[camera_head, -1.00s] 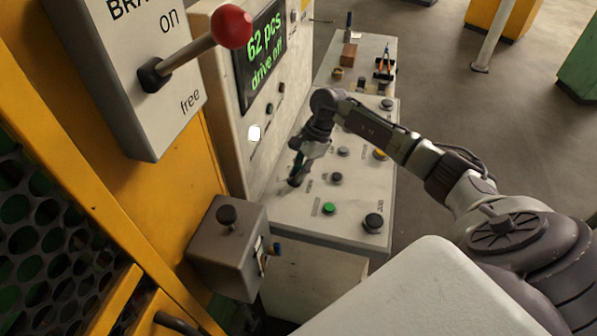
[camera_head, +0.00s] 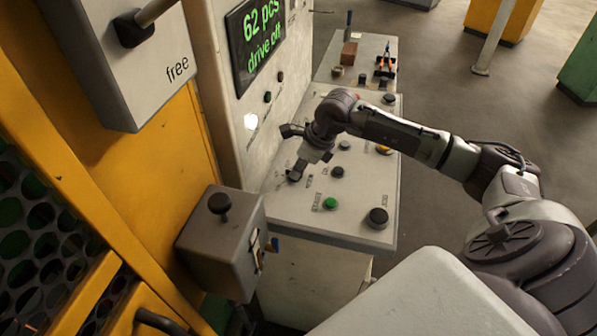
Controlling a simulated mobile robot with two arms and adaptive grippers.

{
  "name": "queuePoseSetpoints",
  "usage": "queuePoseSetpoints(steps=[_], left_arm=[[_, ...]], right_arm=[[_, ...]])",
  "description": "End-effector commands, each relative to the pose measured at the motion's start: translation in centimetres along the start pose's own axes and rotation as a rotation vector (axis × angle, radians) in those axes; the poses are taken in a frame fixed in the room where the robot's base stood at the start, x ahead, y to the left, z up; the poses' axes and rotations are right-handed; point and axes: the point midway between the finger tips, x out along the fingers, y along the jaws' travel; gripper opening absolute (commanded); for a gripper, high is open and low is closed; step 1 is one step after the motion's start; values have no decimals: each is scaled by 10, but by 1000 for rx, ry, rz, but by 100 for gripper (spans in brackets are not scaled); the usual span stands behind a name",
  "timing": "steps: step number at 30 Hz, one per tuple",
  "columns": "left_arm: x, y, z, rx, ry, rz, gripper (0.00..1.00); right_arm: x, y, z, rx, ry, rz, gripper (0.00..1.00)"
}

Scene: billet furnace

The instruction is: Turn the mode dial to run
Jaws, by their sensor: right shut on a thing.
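The mode dial (camera_head: 293,176) is a small dark knob near the left edge of the sloped grey control panel (camera_head: 262,207). My right gripper (camera_head: 297,171) comes down over it from above and is shut on it. The fingers hide most of the dial, so its pointer cannot be seen. The lettering beside it is too small to read. My left gripper is not in view.
A green button (camera_head: 330,203) and black knobs (camera_head: 378,217) sit nearby on the panel. The screen (camera_head: 256,40) reads "62 pcs drive off". Open floor lies right.

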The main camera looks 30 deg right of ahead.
Motion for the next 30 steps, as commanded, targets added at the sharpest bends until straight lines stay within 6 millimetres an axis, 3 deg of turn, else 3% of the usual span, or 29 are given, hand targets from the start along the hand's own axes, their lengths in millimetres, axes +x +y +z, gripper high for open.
queuePoseSetpoints(steps=[15, 30], left_arm=[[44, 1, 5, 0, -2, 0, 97], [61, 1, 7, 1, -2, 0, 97]], right_arm=[[3, 4, 1, 429, -3, -180, 0], [1, 6, 3, 638, -1, -265, 0]])
